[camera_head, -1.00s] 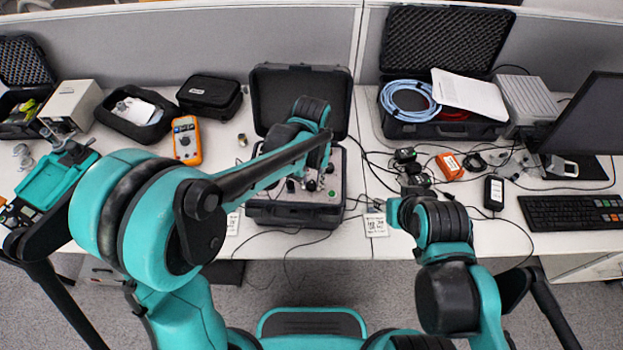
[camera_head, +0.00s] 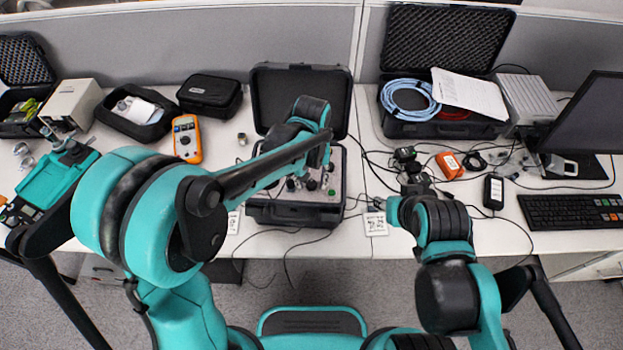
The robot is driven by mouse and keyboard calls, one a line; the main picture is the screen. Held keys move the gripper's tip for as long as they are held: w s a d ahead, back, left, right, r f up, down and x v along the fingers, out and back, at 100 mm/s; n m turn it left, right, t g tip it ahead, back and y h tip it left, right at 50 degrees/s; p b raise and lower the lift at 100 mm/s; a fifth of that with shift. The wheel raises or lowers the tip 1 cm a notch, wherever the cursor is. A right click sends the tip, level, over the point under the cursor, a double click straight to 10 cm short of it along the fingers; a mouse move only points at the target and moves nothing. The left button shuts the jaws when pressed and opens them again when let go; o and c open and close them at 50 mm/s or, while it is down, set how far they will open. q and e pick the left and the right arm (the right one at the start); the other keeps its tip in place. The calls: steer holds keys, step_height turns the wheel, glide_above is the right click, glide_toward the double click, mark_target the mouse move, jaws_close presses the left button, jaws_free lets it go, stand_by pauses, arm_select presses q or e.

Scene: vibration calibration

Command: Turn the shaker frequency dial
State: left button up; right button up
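The shaker unit sits in an open black case (camera_head: 340,208) at the middle of the bench, its lid standing up behind. Its light panel carries several small knobs and connectors. My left forearm crosses over the case and hides much of the panel, so I cannot single out the frequency dial. My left gripper (camera_head: 300,183) is low over the panel, below the black wrist. Its fingers are too small and dark to tell open from shut, or whether they touch a knob.
An orange multimeter (camera_head: 186,138) and a black pouch (camera_head: 210,95) lie left of the case. An open case with blue cable (camera_head: 410,98) stands behind right. Small boxes, cables and a keyboard (camera_head: 572,212) fill the right side. Cables hang over the front edge.

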mark_target(312, 183)
arm_select(q)
step_height(312, 183, up, 12)
stand_by(0.7)
stand_by(0.4)
steer(key=s+a+f+t, duration=0.1)
steer(key=s+a+t, duration=0.2)
steer(key=s+a, duration=0.3)
steer(key=s+a+f+t, duration=0.1)
steer(key=s+a+t, duration=0.3)
steer(key=a, duration=0.7)
steer(key=shift+s+a, duration=0.3)
steer(key=shift+s, duration=0.85)
